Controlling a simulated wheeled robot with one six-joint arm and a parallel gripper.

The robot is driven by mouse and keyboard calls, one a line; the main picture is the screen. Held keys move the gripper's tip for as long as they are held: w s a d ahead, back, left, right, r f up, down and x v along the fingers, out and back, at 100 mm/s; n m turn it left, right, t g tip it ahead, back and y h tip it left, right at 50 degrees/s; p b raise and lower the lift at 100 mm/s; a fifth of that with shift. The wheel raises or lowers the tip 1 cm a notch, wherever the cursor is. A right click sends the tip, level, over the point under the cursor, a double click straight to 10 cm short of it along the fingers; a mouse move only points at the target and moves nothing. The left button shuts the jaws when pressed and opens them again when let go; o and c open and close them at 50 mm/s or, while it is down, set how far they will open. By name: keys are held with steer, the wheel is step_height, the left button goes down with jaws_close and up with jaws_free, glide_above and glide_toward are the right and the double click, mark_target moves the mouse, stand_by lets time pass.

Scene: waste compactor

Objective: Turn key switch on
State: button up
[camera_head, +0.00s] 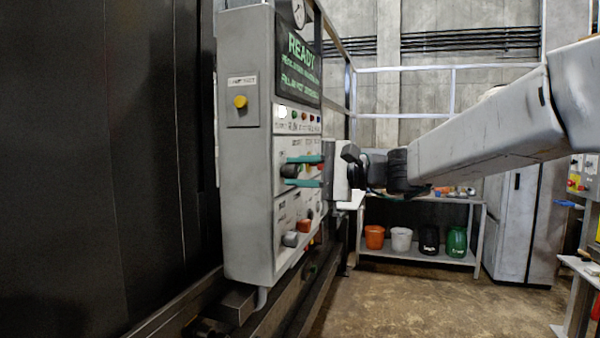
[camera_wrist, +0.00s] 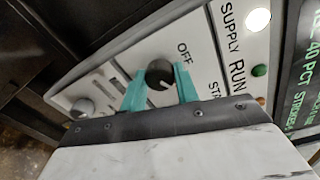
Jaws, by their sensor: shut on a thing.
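The control panel (camera_head: 247,190) is a light grey box with rows of knobs, buttons and lamps. A dark round knob (camera_wrist: 160,72), which looks like the key switch, sits on the panel face with a short white mark on it. An "OFF" label is beside it, and a partly hidden label starts "STA". My gripper (camera_head: 305,171) has two teal fingers on either side of this dark knob, shut on it. In the wrist view the fingers (camera_wrist: 160,80) touch or nearly touch the knob's sides. The gripper body hides the panel below it.
A grey knob (camera_wrist: 82,107) is beside the gripped one. A screen (camera_head: 300,65) above reads "READY". A yellow button (camera_head: 240,101) is on the panel's side.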

steer(key=shift+f, duration=0.1)
steer(key=o, duration=1)
steer(key=shift+c, duration=0.2)
steer(key=v, duration=0.8)
steer(key=s+d+f+n+g+h, duration=0.2)
steer(key=s+f+g+h, duration=0.15)
steer(key=s+f, duration=0.45)
steer(key=s+d+f+n+g+h, duration=0.2)
steer(key=s+f+h, duration=0.2)
steer(key=s+f, duration=0.4)
steer(key=s+d+f+n+h, duration=0.1)
steer(key=s+d+f+h, duration=0.3)
steer(key=s+d, duration=0.2)
steer(key=s+d+f+n+h, duration=0.2)
steer(key=s+d+f+h, duration=0.2)
steer(key=s+d, duration=0.3)
steer(key=s+h, duration=0.1)
steer(key=s, duration=0.2)
steer(key=shift+d, duration=0.35)
